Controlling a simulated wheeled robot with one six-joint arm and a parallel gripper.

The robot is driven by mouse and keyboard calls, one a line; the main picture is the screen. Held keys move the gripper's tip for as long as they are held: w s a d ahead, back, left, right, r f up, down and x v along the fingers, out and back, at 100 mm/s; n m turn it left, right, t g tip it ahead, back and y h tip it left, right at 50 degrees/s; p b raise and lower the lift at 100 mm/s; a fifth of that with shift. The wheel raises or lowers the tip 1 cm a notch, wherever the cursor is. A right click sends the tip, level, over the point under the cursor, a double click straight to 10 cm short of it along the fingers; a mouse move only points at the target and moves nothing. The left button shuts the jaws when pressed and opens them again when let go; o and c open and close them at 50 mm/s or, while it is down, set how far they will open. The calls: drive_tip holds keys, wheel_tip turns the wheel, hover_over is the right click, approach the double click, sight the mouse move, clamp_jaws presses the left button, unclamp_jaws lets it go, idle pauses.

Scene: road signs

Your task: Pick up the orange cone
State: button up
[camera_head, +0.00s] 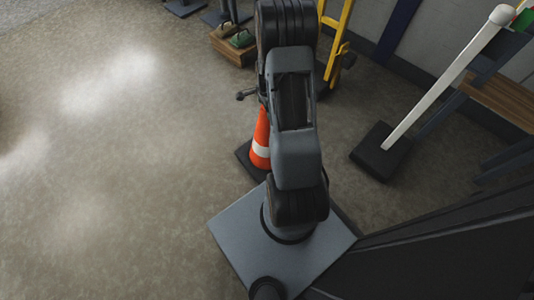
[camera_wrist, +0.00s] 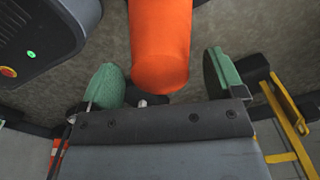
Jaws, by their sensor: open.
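The orange cone (camera_head: 261,145) has a white band and a dark square base, and it stands upright on the floor beside my base. In the head view my arm hides part of it. In the wrist view the cone's rounded orange top (camera_wrist: 160,55) fills the upper middle. My gripper (camera_wrist: 165,85) is open, with one green-padded finger on each side of the cone's top. I see a gap on both sides, and neither finger appears to touch it. In the head view my arm hides the gripper's fingers.
A white post on a dark base (camera_head: 383,150) leans at the right, near a wooden bench (camera_head: 500,100). A yellow frame (camera_head: 338,45) and a wooden box (camera_head: 233,46) stand at the back. The floor at the left (camera_head: 110,170) is clear.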

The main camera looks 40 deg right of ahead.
drive_tip(key=shift+c, duration=0.3)
drive_tip(key=shift+w, duration=0.1)
clamp_jaws()
idle(0.5)
